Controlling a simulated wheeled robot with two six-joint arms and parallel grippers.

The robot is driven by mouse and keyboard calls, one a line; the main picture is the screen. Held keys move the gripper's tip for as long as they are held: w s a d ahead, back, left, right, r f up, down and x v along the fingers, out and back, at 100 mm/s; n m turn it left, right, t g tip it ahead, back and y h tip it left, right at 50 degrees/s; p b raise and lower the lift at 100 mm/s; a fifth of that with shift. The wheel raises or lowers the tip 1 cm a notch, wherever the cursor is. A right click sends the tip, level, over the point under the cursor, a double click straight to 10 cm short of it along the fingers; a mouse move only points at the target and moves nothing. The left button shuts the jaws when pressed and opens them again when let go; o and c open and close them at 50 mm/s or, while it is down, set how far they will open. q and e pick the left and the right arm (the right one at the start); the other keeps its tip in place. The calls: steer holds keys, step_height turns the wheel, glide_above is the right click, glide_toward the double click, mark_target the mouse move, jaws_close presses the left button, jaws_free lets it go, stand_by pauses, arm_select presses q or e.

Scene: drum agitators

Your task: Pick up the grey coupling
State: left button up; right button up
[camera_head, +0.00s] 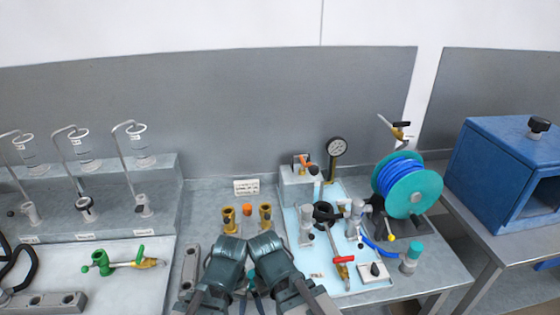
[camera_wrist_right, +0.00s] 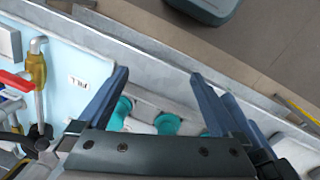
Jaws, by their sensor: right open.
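I cannot pick out the grey coupling with certainty. Grey cylindrical fittings (camera_head: 306,213) stand upright on the pale blue mat in the head view, with another grey fitting (camera_head: 357,209) to their right. My right gripper (camera_wrist_right: 160,76) is open in the right wrist view, its two dark blue fingers well apart. Between and behind its fingers are a teal fitting (camera_wrist_right: 166,123) and another teal fitting (camera_wrist_right: 120,112) near a grey bar; neither is clearly gripped. In the head view my left gripper (camera_head: 226,258) is beside the right one at the front; its fingers are not distinguishable.
Brass fittings (camera_head: 265,214) and an orange piece (camera_head: 247,209) stand behind my grippers. A red-handled valve (camera_head: 342,262) lies on the mat (camera_head: 292,226). A blue hose reel (camera_head: 412,190) stands right. A green-and-brass valve (camera_head: 123,261) lies left. Glassware lines the back-left shelf.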

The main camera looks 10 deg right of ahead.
steer(key=shift+c, duration=0.2)
steer(key=shift+w+r, duration=0.15)
steer(key=shift+w, duration=0.05)
steer(key=shift+c, duration=1.1)
step_height(320, 180, up, 19)
steer(key=m+y+p, duration=0.1)
steer(key=m+p, duration=1.8)
steer(key=m, duration=0.5)
glide_above(307, 207)
steer(key=f+b, duration=0.2)
steer(key=f, duration=0.1)
steer(key=f+b, duration=0.6)
steer(key=shift+s+a, duration=0.15)
steer(key=shift+s, duration=0.25)
steer(key=f+b, duration=0.1)
steer(key=b, duration=0.1)
steer(key=f+b, duration=0.4)
steer(key=shift+w+d+f, duration=0.2)
steer(key=shift+w, duration=0.1)
steer(key=shift+r, duration=0.1)
